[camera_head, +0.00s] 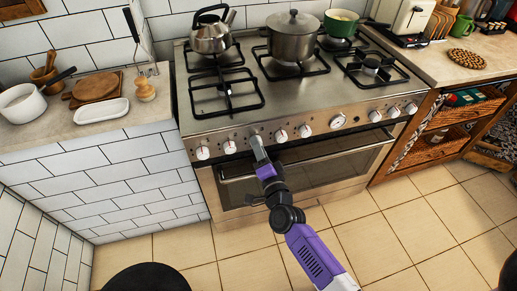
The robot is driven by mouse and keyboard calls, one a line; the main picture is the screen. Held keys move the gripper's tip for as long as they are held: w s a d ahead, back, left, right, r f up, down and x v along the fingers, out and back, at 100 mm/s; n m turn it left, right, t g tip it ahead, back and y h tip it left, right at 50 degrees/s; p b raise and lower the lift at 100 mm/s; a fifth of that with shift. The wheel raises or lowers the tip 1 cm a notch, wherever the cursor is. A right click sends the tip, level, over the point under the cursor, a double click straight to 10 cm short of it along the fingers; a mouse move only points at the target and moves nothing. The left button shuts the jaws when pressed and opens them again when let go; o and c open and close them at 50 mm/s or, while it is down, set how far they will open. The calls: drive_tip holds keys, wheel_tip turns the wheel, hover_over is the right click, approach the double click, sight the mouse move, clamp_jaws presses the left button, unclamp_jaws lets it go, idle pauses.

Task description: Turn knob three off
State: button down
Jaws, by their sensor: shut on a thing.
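The stove (220,118) stands at the back wall with a row of white knobs along its steel front. From the left, the first knob (203,153) and the second knob (229,147) are in plain view. My gripper (257,142) is at the third place in the row, shut on the knob there, which it mostly hides. The fourth knob (281,136) and the fifth knob (305,131) are just right of my gripper. A round dial (338,121) and several more knobs follow to the right. The marked settings are too small to read.
A kettle (211,33), a grey pot (292,38) and a green pan (341,22) stand on the back burners. The oven handle (325,155) runs below the knobs, close to my arm. Counters flank the stove. The tiled floor in front is largely clear.

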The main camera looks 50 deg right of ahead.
drive_tip(key=shift+m, duration=1.2)
drive_tip(key=c, duration=0.9)
unclamp_jaws()
drive_tip(key=shift+c, duration=0.2)
drive_tip(key=v, duration=0.7)
drive_tip(key=shift+s+a+b, duration=0.25)
drive_tip(key=shift+s+b, duration=0.1)
drive_tip(key=shift+b, duration=0.1)
drive_tip(key=shift+f, duration=0.1)
